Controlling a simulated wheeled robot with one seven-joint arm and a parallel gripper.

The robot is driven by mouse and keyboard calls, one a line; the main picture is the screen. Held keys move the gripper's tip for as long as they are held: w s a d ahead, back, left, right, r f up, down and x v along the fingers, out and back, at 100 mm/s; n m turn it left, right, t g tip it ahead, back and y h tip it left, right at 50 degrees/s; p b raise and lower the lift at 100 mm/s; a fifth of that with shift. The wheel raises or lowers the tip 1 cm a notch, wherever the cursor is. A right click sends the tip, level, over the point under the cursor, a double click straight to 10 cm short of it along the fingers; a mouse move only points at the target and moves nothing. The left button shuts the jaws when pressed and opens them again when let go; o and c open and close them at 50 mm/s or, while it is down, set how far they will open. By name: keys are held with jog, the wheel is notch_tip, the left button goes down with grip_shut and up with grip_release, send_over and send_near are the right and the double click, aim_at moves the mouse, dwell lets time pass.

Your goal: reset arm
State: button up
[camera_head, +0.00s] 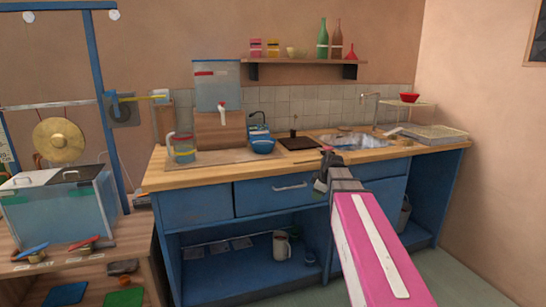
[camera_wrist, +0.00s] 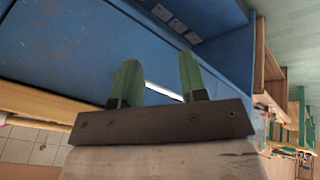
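My gripper (camera_head: 321,178) is in front of the wooden counter's front edge, to the right of the drawer handle (camera_head: 290,187) in the head view. In the wrist view, the two green fingers of my gripper (camera_wrist: 158,75) stand apart with nothing between them. A pale handle (camera_wrist: 163,91) on the blue cabinet front shows behind the fingers; I cannot tell the distance to it. My pink and white arm reaches in from the lower right of the head view.
The wooden counter (camera_head: 215,178) tops a blue cabinet (camera_head: 195,203) with open lower bays. A gong (camera_head: 60,140) and glass tank (camera_head: 58,210) are at left. Floor at lower right is clear.

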jog(key=s+f+m+g+h, duration=0.2)
jog(key=s+f+m+g, duration=0.2)
jog(key=s+f+m, duration=0.9)
jog(key=s+f, duration=0.8)
jog(key=shift+a+f+m+g, duration=0.2)
jog(key=shift+f+m+g, duration=0.1)
jog(key=shift+g, duration=0.1)
